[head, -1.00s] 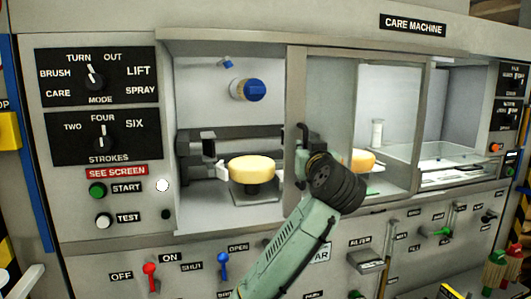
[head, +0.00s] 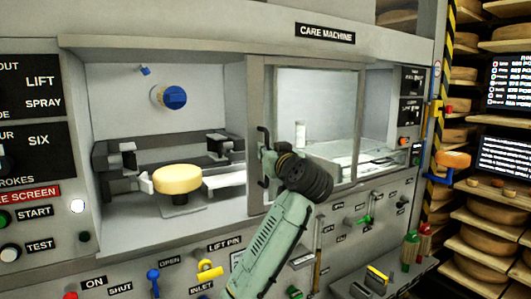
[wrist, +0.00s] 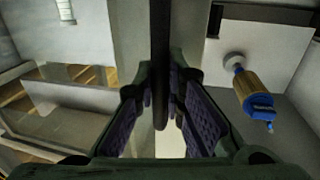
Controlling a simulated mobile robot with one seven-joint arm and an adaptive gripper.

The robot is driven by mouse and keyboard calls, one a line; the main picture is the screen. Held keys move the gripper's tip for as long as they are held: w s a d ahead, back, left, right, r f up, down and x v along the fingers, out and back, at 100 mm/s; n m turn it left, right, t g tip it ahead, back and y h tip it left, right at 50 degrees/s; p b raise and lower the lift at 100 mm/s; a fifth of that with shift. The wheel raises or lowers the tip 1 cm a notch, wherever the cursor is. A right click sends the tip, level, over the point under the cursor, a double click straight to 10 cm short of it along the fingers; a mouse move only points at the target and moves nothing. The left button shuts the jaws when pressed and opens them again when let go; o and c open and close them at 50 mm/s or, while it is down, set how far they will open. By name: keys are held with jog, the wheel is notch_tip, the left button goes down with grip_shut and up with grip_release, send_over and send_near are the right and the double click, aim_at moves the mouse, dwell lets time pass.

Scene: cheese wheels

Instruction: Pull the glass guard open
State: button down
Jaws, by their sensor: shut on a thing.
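The glass guard (head: 318,100) is a framed sliding pane on the front of the care machine, at the middle of the head view. A wide opening lies to its left. Its dark upright handle (head: 262,138) is on the left frame post. My gripper (head: 266,165) is at the handle in the head view, its fingers partly hidden by my wrist. In the wrist view, the handle (wrist: 161,55) runs as a dark bar between the two fingers of my gripper (wrist: 166,98), which are shut on it.
A white bottle (head: 300,134) shows behind the glass. Levers and a yellow part (head: 209,269) line the lower panel. Cheese shelves (head: 495,215) stand at right.

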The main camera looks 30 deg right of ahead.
jog(key=c, duration=1.6)
grip_release()
jog(key=shift+c, duration=0.2)
jog(key=s+a, duration=0.2)
jog(key=s, duration=0.9)
jog(key=shift+s+a, duration=0.2)
jog(key=shift+s, duration=0.2)
